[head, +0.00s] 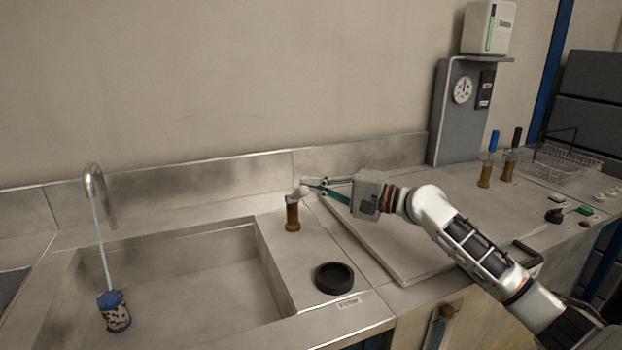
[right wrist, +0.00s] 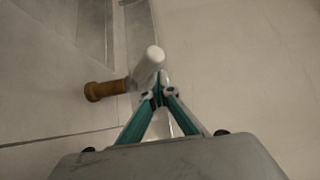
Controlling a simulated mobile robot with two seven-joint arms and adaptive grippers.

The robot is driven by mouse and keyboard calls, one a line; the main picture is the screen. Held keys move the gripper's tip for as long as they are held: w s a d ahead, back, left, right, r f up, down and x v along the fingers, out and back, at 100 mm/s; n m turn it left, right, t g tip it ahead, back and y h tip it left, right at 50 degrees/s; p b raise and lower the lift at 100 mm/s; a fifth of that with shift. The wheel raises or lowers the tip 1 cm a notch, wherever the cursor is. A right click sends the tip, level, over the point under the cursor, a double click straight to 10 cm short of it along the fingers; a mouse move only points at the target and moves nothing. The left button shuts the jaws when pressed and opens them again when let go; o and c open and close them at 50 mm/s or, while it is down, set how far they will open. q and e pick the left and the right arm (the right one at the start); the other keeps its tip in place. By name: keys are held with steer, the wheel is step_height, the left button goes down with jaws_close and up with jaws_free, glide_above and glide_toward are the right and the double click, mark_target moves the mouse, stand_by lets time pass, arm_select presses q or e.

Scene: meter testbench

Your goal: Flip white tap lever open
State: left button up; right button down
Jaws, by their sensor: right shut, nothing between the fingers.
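A brass tap post (head: 292,215) stands on the counter right of the sink, with its white lever (head: 298,195) at the top. In the right wrist view the white lever (right wrist: 150,62) angles away from the brass post (right wrist: 105,91), its rounded end just beyond my fingertips. My right gripper (head: 307,186) is shut and empty, coming in from the right with its tips at the lever. In the right wrist view the closed tips of the right gripper (right wrist: 159,93) look to be touching or nearly touching the lever; the exact contact is unclear. My left gripper is out of view.
Water runs from a gooseneck spout (head: 94,180) onto a blue-topped meter (head: 115,311) in the sink (head: 200,285). A black ring (head: 334,277) lies on the counter before the tap. Blue-handled (head: 489,160) and black-handled (head: 510,160) taps and a wire basket (head: 566,161) stand right.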

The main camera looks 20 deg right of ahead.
steer(key=shift+s+f, duration=0.4)
steer(key=shift+f, duration=0.3)
steer(key=shift+s+f, duration=0.4)
steer(key=shift+f, duration=0.25)
steer(key=shift+a, duration=0.1)
steer(key=shift+s, duration=0.1)
steer(key=r+v, duration=0.1)
steer(key=v, duration=1.1)
steer(key=shift+d+r, duration=0.15)
steer(key=shift+d, duration=0.2)
